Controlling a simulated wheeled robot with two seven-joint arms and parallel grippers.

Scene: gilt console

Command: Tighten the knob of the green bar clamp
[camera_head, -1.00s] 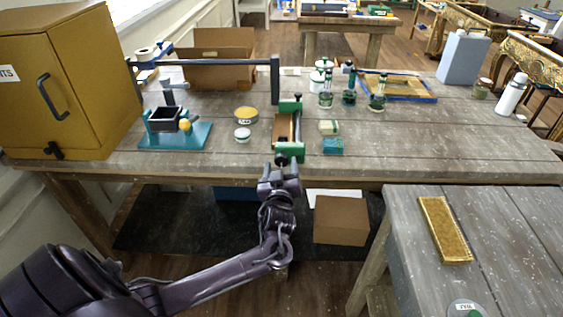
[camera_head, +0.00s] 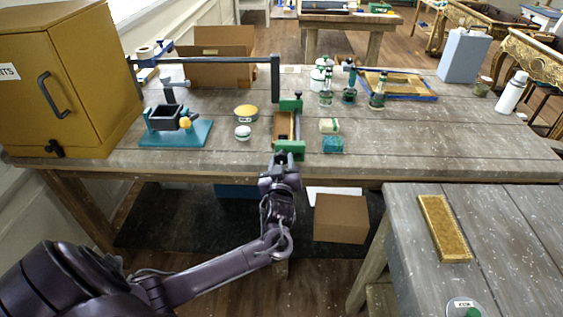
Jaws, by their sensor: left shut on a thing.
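The green bar clamp (camera_head: 290,148) lies on the grey wooden table, pointing away from me. It has a green jaw at its near end and another at its far end, with a brown wooden piece (camera_head: 283,125) between them and a dark bar along the right side. My left gripper (camera_head: 280,160) is at the table's front edge, at the near end of the clamp. It is shut on the clamp's knob, which is mostly hidden by the fingers. My right gripper is not in view.
A teal-based vise (camera_head: 175,131), a yellow-topped tin (camera_head: 246,113) and a small white jar (camera_head: 242,132) stand left of the clamp. A green sponge-like block (camera_head: 333,144) lies close to its right. A yellow cabinet (camera_head: 70,80) stands far left.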

